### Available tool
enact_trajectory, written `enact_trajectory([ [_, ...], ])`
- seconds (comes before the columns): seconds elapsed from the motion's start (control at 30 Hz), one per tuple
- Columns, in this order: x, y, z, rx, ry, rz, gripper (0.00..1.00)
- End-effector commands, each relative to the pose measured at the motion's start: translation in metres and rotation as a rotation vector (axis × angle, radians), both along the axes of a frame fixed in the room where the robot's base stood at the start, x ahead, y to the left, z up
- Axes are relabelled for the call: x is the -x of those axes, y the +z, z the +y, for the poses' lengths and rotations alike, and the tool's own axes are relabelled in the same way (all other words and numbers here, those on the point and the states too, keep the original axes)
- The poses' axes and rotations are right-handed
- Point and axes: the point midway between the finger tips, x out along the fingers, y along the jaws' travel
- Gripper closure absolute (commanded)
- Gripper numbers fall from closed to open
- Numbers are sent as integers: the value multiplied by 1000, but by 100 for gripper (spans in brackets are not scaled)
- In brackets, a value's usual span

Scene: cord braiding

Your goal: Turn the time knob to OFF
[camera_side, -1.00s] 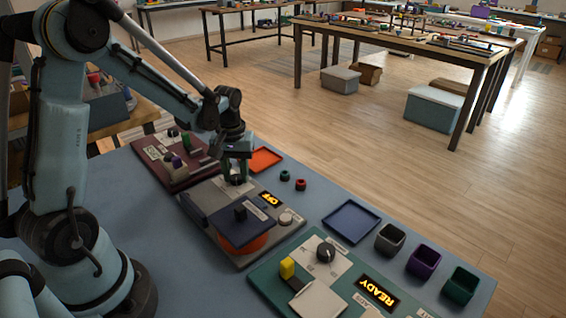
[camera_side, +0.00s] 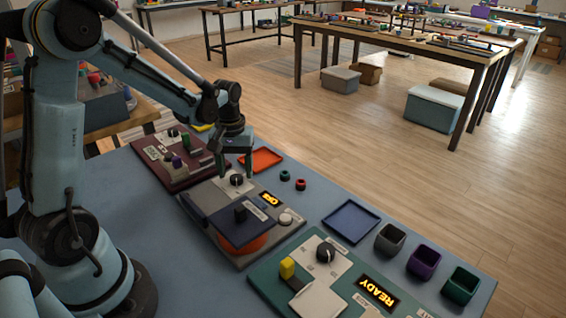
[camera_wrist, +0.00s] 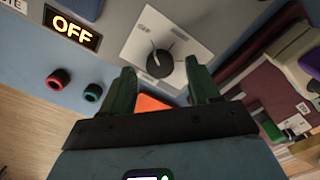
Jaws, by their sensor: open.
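The time knob (camera_side: 236,180) is a dark round knob on a pale square plate of the grey panel (camera_side: 215,184). The panel's lit display (camera_side: 270,199) reads OFF, clearer in the wrist view (camera_wrist: 72,28). My gripper (camera_side: 236,166) is above the knob, with a finger to either side. In the wrist view my gripper (camera_wrist: 163,78) is open and empty, and the knob lies beyond the gap between the fingertips, apparently not gripped.
A dark blue lid with an orange part (camera_side: 242,243) beneath it is on the same panel. A maroon panel (camera_side: 150,150) stands behind, and a green panel with a READY display (camera_side: 378,291) in front. An orange tray (camera_side: 262,158) and two small rings (camera_side: 300,184) lie nearby.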

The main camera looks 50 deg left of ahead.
Motion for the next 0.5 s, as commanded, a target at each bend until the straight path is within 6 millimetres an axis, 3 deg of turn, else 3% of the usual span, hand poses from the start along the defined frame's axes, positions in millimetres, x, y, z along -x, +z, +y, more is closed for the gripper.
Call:
enact_trajectory([
  [0.5, 1, 84, 0, 0, 1, 0, 39],
])
